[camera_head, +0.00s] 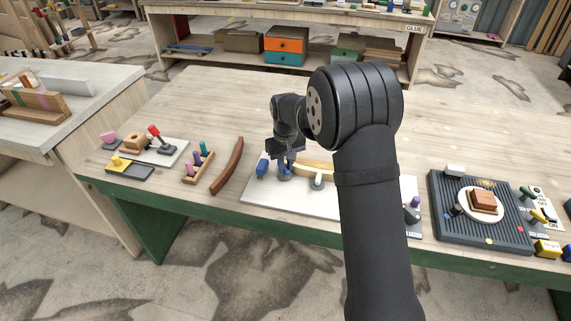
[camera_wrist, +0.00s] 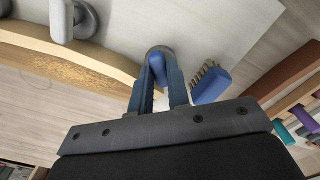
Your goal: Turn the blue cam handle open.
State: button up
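The blue cam handle (camera_wrist: 157,67) sits on a round grey base beside the curved wooden stringer (camera_wrist: 70,58) in the wrist view. My gripper (camera_wrist: 160,75) is down at the handle, with one blue finger on each side of it. The fingers stand apart with the handle between them; whether both press on it I cannot tell. In the head view my gripper (camera_head: 285,168) is at the left end of the white board (camera_head: 262,196), and the handle's base shows just below it. My arm hides part of the board and the stringer (camera_head: 318,166).
A blue brush (camera_wrist: 210,83) lies close to the right finger in the wrist view. A grey cam with a pale handle (camera_head: 318,180) stands along the stringer. The bench behind is clear.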

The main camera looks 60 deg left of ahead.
grip_shut()
jog(key=n, duration=0.3)
jog(key=shift+n, duration=0.4)
jog(key=n, duration=0.6)
jog(key=shift+n, duration=0.3)
jog(key=shift+o, duration=1.7)
grip_release()
jog(key=shift+r, duration=0.1)
notch_tip(320, 180, up, 17)
jog(key=shift+r, duration=0.15)
